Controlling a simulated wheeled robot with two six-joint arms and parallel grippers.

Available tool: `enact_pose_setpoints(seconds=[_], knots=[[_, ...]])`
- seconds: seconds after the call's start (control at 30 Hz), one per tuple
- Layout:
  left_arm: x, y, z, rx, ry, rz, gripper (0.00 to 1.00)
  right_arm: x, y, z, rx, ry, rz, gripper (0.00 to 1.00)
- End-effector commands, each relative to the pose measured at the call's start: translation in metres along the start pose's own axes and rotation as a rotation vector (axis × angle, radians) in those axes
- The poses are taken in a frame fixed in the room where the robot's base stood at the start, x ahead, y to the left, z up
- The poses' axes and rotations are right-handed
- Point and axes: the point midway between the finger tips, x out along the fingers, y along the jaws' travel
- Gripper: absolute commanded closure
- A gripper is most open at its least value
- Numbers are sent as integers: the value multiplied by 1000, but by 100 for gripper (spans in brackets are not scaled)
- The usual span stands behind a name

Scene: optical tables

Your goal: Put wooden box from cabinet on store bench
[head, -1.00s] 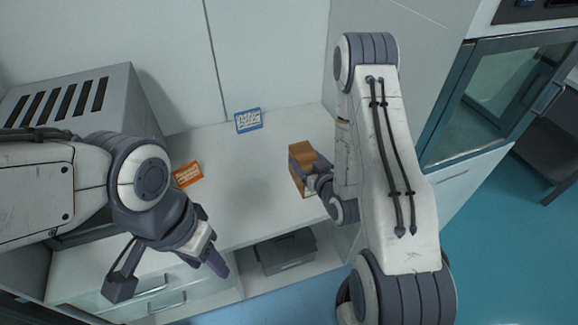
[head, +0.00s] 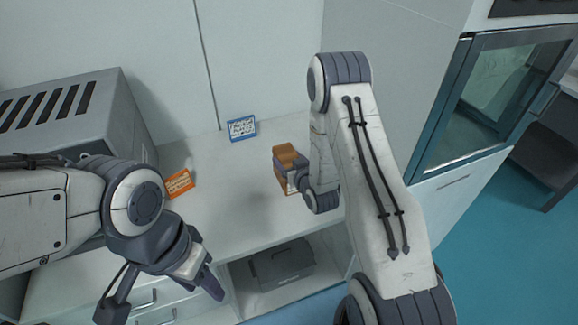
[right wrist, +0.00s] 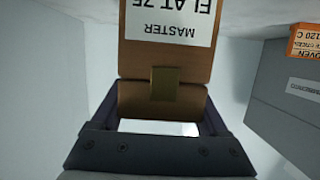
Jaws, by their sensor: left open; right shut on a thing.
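The wooden box (head: 286,156) is brown with a white label. It is held over the white bench (head: 235,195) in the head view, at the right part of the top. My right gripper (head: 293,172) is shut on it. In the right wrist view the box (right wrist: 166,60) fills the upper middle, with a "MASTER FLAT 75" label upside down and a brass clasp, between the jaws of my right gripper (right wrist: 160,125). Whether the box touches the bench top is hard to tell. My left gripper (head: 165,290) is open and empty at the lower left, in front of the bench.
A grey vented oven (head: 75,110) stands on the left of the bench. An orange sign (head: 178,183) and a blue sign (head: 241,128) are on the bench. A glass-door cabinet (head: 490,105) is at the right. A grey case (head: 282,262) sits on the shelf below. The bench middle is clear.

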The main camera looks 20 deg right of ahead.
Motion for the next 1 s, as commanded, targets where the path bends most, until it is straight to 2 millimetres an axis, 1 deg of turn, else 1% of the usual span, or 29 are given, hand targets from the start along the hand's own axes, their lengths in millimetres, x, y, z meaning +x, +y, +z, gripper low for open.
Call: enact_pose_setpoints(seconds=[0.1, 0.23, 0.53, 0.67, 0.7, 0.73, 0.77, 1.0], knots=[[-7, 0, 0, 0, 0, 0, 50, 4, 0, 14, 0, -1, 0, 100], [-11, 1, 0, -1, 0, 0, 50, 8, 0, 26, 0, 0, 0, 100], [-10, 1, 0, -1, 0, 0, 50, 9, 0, 29, -1, 4, 0, 100], [-6, 0, 0, 0, 0, 0, 50, 10, 0, 33, -1, 3, 0, 100], [-6, 0, 0, 0, 0, 0, 50, 10, 0, 35, 0, -1, 0, 19], [-7, 0, 0, 0, 0, 0, 50, 9, 0, 34, 0, -1, 0, 7], [-7, 0, 0, 0, 0, 0, 50, 9, 0, 34, 0, -1, 0, 0], [-8, 1, 0, 0, 0, 0, 50, 9, 0, 33, 0, -1, 0, 0]])
